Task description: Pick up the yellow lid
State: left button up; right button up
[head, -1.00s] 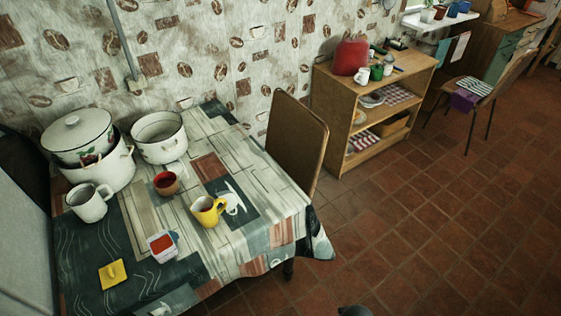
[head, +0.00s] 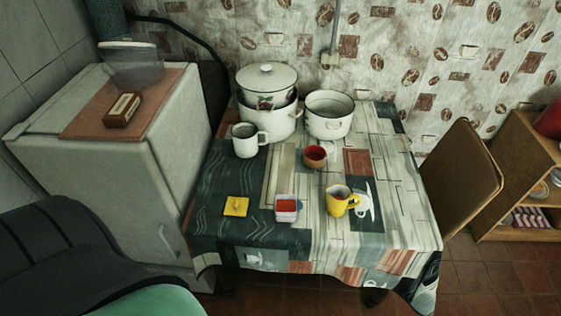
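The yellow lid (head: 236,206) is a small flat square with a little raised part on top. It lies on the dark front left part of the patterned tablecloth (head: 255,235) on the table. A small container with red contents (head: 287,208) stands to its right, apart from it. Neither of my grippers shows in the head view, so whether they are open or shut is hidden.
A yellow mug (head: 341,201), a red-brown cup (head: 315,157), a white mug (head: 245,140), stacked enamel pots (head: 268,120) and an open pot (head: 329,127) stand behind or right. A white fridge (head: 105,165) is left, a chair (head: 460,178) right. A dark chair back (head: 60,250) is front left.

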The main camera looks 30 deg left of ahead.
aim_at(236, 206)
jog(key=u, duration=0.9)
